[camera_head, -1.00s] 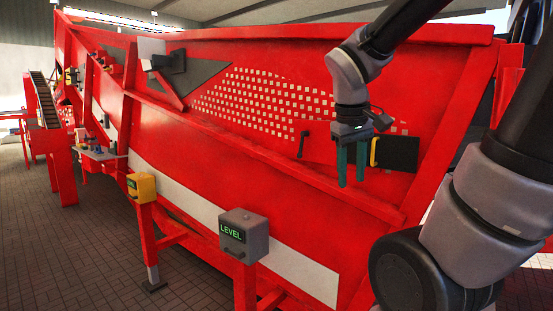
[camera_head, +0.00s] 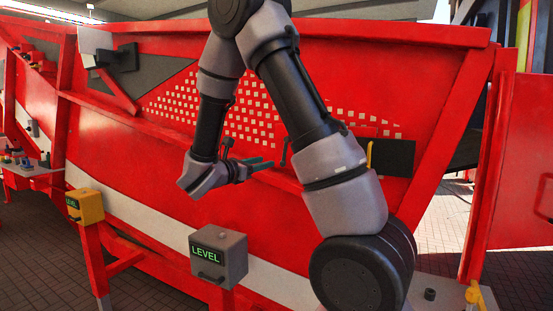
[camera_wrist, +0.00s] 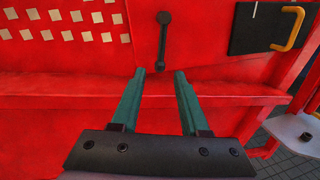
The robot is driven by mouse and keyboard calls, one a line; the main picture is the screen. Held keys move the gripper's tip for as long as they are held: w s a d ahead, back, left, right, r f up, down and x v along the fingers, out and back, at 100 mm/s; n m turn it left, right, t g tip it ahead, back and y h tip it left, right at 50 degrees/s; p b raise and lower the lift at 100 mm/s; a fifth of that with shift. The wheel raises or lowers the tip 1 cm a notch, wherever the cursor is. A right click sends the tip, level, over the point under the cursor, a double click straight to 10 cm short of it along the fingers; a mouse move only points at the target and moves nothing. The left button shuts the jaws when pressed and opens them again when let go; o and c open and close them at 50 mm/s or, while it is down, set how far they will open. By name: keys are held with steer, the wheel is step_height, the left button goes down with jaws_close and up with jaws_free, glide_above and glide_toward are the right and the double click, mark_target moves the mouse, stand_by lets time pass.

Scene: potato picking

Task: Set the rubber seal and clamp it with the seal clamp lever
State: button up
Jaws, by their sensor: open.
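A black lever (camera_head: 284,152) hangs upright on the red machine wall, beside the dark panel. In the wrist view the lever (camera_wrist: 163,40) stands just beyond my fingertips; I cannot tell for sure whether it is the seal clamp lever. My gripper (camera_head: 266,163) points right, toward the wall. In the wrist view my gripper (camera_wrist: 160,74) is open, with an empty gap between two green fingers, apart from the lever. I cannot make out the rubber seal.
A dark panel (camera_head: 402,158) with a yellow handle (camera_head: 369,154) is right of the lever. A red ledge (camera_wrist: 240,96) crosses below it. A grey level box (camera_head: 218,256) and a yellow box (camera_head: 85,206) stand in front. A grey shelf at lower right holds a black knob (camera_head: 430,294).

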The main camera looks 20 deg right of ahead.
mark_target(283, 157)
steer(key=x, duration=0.9)
steer(key=shift+w+d, duration=0.1)
steer(key=shift+d, duration=0.3)
jaws_close()
stand_by(0.9)
